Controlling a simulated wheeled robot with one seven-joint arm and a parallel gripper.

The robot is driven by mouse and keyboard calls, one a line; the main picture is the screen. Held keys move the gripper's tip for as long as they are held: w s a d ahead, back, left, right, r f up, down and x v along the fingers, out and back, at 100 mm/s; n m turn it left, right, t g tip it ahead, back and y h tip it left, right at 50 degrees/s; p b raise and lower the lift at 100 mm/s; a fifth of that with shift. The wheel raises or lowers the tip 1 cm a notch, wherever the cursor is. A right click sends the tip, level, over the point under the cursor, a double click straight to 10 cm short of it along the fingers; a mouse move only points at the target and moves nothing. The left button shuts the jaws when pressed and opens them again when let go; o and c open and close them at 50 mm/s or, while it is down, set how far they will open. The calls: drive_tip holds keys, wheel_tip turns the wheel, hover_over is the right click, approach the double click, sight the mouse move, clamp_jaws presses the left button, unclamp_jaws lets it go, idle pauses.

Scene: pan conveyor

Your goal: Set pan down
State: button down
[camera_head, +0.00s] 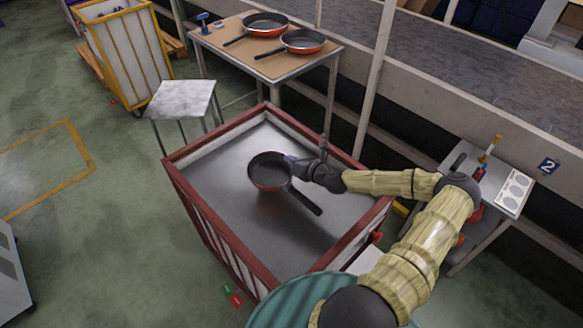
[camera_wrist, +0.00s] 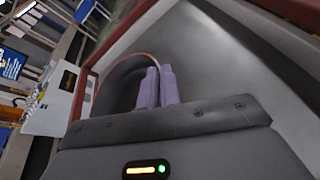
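A dark frying pan with a reddish outside (camera_head: 268,172) is inside the red-framed cart (camera_head: 208,228), over its grey metal floor. Its black handle points to the lower right. A dark patch shows on the floor below the pan; I cannot tell whether its base touches the floor. My gripper (camera_head: 290,162) is at the pan's right rim. In the wrist view, the two purple fingers of my gripper (camera_wrist: 161,85) are close together at the rim of the pan (camera_wrist: 122,88), with the rim running between them. The gripped part is mostly hidden by the fingers.
A table (camera_head: 236,57) behind the cart holds two more red pans. A small pale-topped stand (camera_head: 182,99) is left of the cart. A side table (camera_head: 492,210) with a white panel is at right, beside the long conveyor (camera_head: 450,75). The cart floor around the pan is clear.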

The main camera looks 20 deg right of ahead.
drive_tip(key=shift+f, duration=1.8)
drive_tip(key=shift+f, duration=0.1)
drive_tip(key=c, duration=1.6)
unclamp_jaws()
drive_tip(key=shift+s, duration=0.15)
drive_tip(key=b+v, duration=0.1)
drive_tip(key=v, duration=1)
drive_tip(key=shift+s+d+r, duration=0.15)
drive_tip(key=shift+s+r, duration=0.15)
